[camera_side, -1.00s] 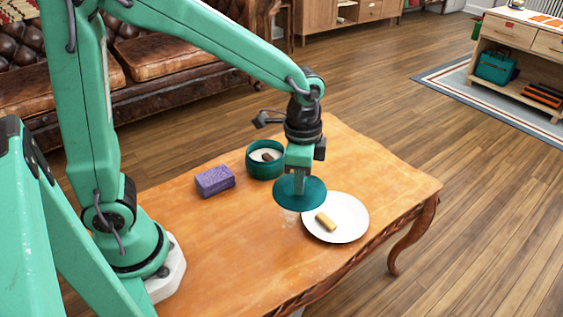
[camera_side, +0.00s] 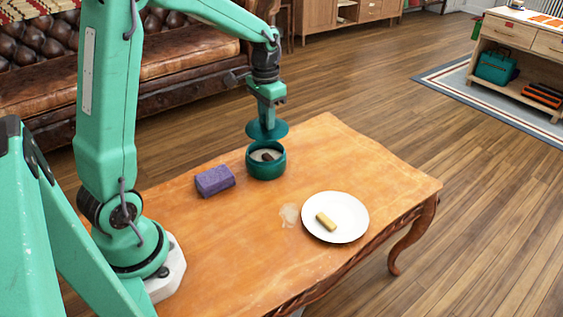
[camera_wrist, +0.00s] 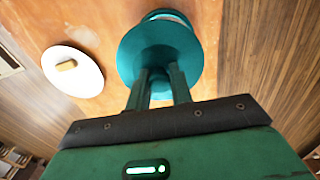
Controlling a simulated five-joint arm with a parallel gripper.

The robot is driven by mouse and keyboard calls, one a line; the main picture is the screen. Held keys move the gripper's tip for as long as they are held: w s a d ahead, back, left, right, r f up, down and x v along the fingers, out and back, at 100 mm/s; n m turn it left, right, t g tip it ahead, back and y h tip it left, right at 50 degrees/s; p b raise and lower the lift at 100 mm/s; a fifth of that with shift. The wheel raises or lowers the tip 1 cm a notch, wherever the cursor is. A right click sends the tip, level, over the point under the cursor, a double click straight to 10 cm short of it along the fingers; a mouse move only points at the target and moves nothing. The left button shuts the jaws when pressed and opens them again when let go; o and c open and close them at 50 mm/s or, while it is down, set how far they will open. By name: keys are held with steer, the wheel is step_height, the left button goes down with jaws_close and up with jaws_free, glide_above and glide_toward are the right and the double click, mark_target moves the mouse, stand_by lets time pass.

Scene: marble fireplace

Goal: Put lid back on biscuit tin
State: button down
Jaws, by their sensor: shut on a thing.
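The biscuit tin (camera_side: 266,165) is a round dark green tin, open at the top, on the wooden table. Something pale with a dark piece shows inside it. In the wrist view the lid (camera_wrist: 158,45) lies under my gripper (camera_wrist: 160,75), and parts of the tin's rim (camera_wrist: 168,14) show past the lid's edges.
A white plate (camera_side: 335,232) with a biscuit (camera_side: 325,221) stands near the table's right edge. A purple block (camera_side: 215,180) lies left of the tin. A pale smear (camera_side: 289,214) marks the table (camera_side: 240,250) beside the plate. A leather sofa (camera_side: 190,65) stands behind.

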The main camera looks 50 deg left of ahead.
mark_target(264, 127)
steer(key=shift+a, duration=0.5)
steer(key=shift+f, duration=0.15)
steer(key=shift+f, duration=3.05)
steer(key=shift+f, duration=0.15)
stand_by(0.4)
steer(key=c, duration=0.7)
jaws_free()
steer(key=shift+r, duration=3.5)
